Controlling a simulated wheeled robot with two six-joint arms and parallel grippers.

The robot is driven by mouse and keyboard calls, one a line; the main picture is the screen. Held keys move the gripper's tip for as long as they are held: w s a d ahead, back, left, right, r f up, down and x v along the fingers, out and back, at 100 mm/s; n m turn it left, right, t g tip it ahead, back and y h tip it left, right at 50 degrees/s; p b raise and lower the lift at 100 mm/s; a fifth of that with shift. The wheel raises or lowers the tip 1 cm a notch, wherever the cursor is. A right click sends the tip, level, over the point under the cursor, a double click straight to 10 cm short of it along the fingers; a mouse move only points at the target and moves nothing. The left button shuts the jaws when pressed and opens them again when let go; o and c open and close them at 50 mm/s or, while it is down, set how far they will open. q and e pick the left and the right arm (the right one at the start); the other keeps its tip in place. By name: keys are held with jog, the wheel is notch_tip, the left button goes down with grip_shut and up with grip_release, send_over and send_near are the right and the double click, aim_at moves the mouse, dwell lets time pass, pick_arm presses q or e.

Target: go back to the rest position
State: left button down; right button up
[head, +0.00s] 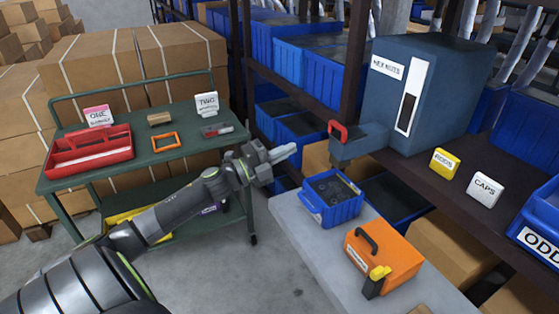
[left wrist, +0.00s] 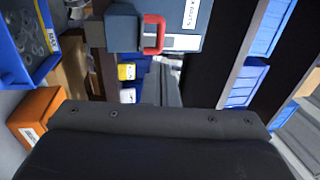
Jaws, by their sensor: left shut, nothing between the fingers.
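My left gripper (head: 284,153) reaches in from the left in the head view. It is shut and empty, in the air between the green cart and the grey table. Its fingers point right, toward the blue-grey cabinet (head: 425,85) with the red handle (head: 338,131). In the left wrist view the red handle (left wrist: 154,33) shows ahead, and a dark part of my own wrist covers the lower half. My right gripper is in neither view.
The green cart (head: 160,155) holds a red tray (head: 88,151) and an orange frame (head: 165,142). The grey table (head: 310,240) carries a blue bin (head: 331,198) and an orange box (head: 384,258). A dark shelf with blue bins stands behind. Floor shows between cart and table.

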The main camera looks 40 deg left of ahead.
pick_arm(q)
jog(key=shift+b+v, duration=0.3)
jog(key=shift+v, duration=0.45)
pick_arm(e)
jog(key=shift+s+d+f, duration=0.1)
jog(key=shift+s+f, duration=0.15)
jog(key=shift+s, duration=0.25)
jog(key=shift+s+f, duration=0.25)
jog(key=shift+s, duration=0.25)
pick_arm(q)
jog(key=shift+s, duration=0.1)
